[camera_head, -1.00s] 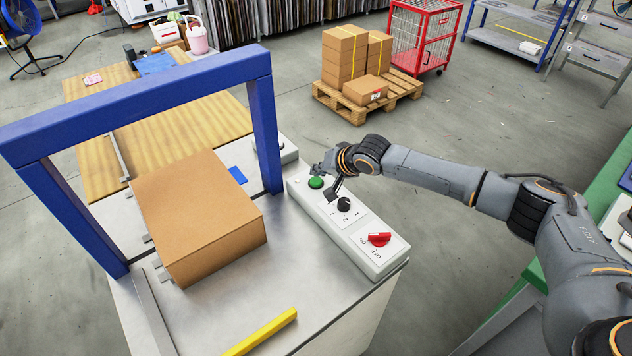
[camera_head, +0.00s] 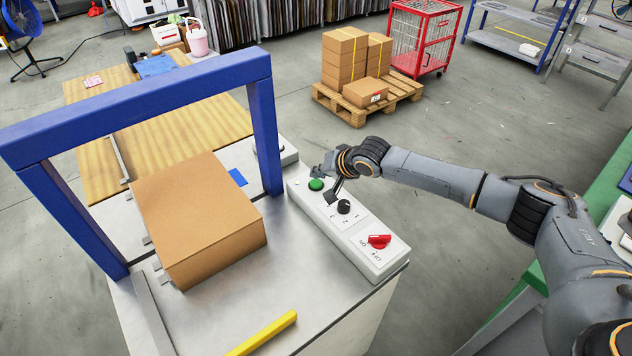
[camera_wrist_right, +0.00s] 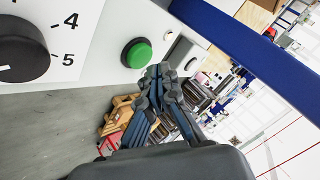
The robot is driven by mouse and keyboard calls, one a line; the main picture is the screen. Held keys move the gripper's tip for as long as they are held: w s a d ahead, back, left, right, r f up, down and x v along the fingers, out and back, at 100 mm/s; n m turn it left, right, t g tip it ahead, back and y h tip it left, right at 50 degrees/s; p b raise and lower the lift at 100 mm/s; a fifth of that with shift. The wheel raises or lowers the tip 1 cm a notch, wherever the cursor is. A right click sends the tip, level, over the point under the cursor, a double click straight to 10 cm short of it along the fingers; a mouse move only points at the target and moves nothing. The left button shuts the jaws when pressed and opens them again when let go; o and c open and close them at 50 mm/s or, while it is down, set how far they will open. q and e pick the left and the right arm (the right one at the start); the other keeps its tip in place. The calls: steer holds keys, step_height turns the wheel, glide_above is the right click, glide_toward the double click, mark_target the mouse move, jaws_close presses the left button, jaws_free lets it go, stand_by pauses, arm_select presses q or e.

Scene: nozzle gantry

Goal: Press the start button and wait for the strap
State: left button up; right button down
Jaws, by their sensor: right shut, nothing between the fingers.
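The green start button (camera_head: 316,184) sits at the far end of the white control panel (camera_head: 376,262). It also shows in the right wrist view (camera_wrist_right: 136,53). My right gripper (camera_head: 332,197) is shut and empty, beside the button. In the right wrist view its fingertips (camera_wrist_right: 160,76) are close to the button's edge; I cannot tell whether they touch it. A closed cardboard box (camera_head: 195,210) lies on the metal table under the blue arch (camera_head: 150,105). No strap shows around the box. My left gripper is not in view.
The panel also carries a black dial (camera_head: 344,206) and a red switch (camera_head: 379,240). A yellow bar (camera_head: 262,333) lies at the table's front. The blue arch's right post (camera_head: 266,135) stands close to the panel. Stacked boxes on a pallet (camera_head: 347,108) are farther back.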

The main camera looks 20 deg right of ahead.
mark_target(318, 183)
steer(key=shift+f, duration=0.2)
steer(key=shift+f, duration=0.25)
steer(key=shift+f, duration=0.55)
stand_by(1.0)
steer(key=shift+r, duration=0.1)
steer(key=shift+r+p, duration=0.85)
steer(key=shift+p, duration=0.2)
steer(key=shift+r, duration=0.1)
step_height(318, 183, up, 5)
steer(key=p, duration=0.5)
